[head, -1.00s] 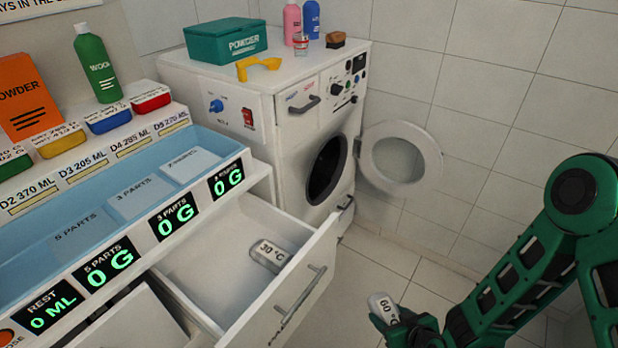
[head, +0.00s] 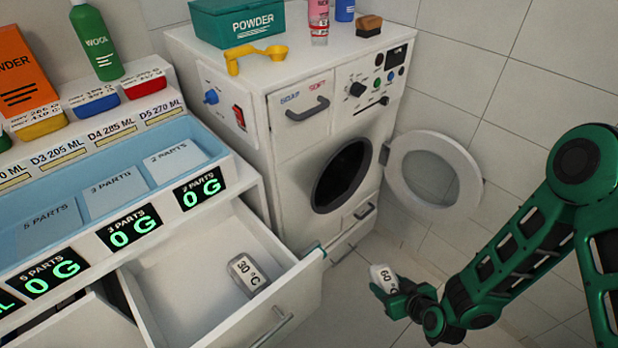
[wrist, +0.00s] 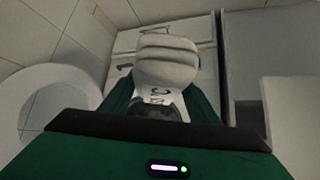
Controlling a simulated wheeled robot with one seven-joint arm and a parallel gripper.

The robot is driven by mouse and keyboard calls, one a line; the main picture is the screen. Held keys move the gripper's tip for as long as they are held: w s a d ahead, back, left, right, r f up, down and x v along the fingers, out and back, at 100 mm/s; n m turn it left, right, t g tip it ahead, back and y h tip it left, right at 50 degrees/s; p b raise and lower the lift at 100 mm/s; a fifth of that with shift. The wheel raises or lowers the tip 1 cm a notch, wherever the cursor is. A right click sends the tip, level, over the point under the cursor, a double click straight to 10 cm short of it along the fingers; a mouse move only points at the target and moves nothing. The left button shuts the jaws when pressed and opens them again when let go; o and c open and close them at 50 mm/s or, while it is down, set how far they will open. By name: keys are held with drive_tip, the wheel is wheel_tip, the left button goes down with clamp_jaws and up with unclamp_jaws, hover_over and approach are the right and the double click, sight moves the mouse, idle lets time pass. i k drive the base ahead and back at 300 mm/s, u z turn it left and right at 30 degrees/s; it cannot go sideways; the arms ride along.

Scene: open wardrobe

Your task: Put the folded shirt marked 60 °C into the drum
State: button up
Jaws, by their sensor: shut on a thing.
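The folded shirt marked 60 (head: 382,277) is a small white-grey bundle in my gripper (head: 388,291), held in the air in front of the washing machine in the head view. In the wrist view the shirt (wrist: 167,62) sits between the green fingers, which are shut on it. The drum (head: 342,176) is the dark round opening in the washing machine's front (head: 310,150), up and left of my gripper. Its round door (head: 470,185) stands open to the right. The drum's inside is too dark to make out.
An open drawer (head: 290,300) holds a folded shirt marked 30 °C (head: 246,273) and juts out left of my gripper. A dosing counter (head: 60,215) with displays stands at left. A green powder box (head: 240,22) and yellow scoop (head: 252,55) lie on the machine. Tiled floor between is clear.

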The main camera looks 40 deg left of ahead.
sight(319, 183)
drive_tip(key=u, duration=0.4)
drive_tip(key=i, duration=1.4)
drive_tip(key=u, duration=0.4)
